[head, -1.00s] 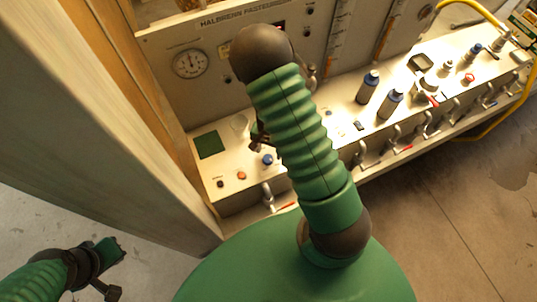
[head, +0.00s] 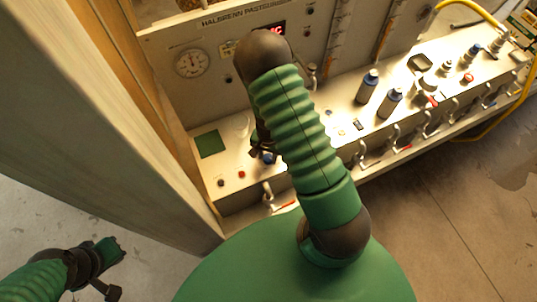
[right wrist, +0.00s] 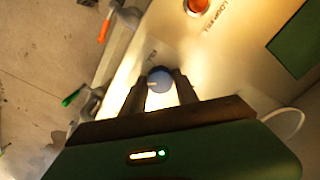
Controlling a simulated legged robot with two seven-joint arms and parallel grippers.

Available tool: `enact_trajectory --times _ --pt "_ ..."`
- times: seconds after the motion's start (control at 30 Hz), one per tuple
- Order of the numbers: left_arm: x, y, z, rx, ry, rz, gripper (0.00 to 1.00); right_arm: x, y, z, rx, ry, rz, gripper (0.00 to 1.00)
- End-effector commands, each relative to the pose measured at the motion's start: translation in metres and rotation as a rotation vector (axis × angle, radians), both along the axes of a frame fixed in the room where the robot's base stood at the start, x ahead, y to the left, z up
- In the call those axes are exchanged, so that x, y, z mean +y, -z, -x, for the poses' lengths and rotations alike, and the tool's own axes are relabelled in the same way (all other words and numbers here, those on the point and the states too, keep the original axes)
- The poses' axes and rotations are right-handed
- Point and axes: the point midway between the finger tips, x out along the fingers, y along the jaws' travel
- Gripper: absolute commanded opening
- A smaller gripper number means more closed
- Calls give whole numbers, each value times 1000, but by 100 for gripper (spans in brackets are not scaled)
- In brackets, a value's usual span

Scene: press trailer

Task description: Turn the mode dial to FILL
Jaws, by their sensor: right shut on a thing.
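The mode dial is a small round blue knob with a pale pointer mark, seen in the right wrist view (right wrist: 159,80) on the pale panel. My right gripper (right wrist: 160,90) has its two dark fingers on either side of the dial, shut on it. In the head view the right gripper (head: 262,152) is down at the panel, partly hidden behind my own green arm, with a bit of the blue dial (head: 268,158) showing. Lettering beside the dial is too blurred to read. My left gripper (head: 108,285) is at the lower left, far from the panel; its jaw state is unclear.
A red button (right wrist: 198,6) and a dark green square (head: 209,144) are on the panel near the dial. A gauge (head: 192,63) is on the upright face. Blue-capped bottles (head: 367,86) stand to the right. A wooden post (head: 110,120) rises at the left. Levers line the front edge.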

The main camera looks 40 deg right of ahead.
Motion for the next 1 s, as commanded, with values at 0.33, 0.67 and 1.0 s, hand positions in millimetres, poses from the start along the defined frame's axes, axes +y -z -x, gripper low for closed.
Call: enact_trajectory --times 0.33,0.67,1.0 --pt "0 -1 0 0 0 0 0 -4 -1 -2 -6 51 9 0" --pt "0 -4 0 0 0 0 0 -4 -1 -2 -6 271 10 0" --pt "0 -10 0 0 0 0 0 -5 -2 -2 -6 593 10 0"
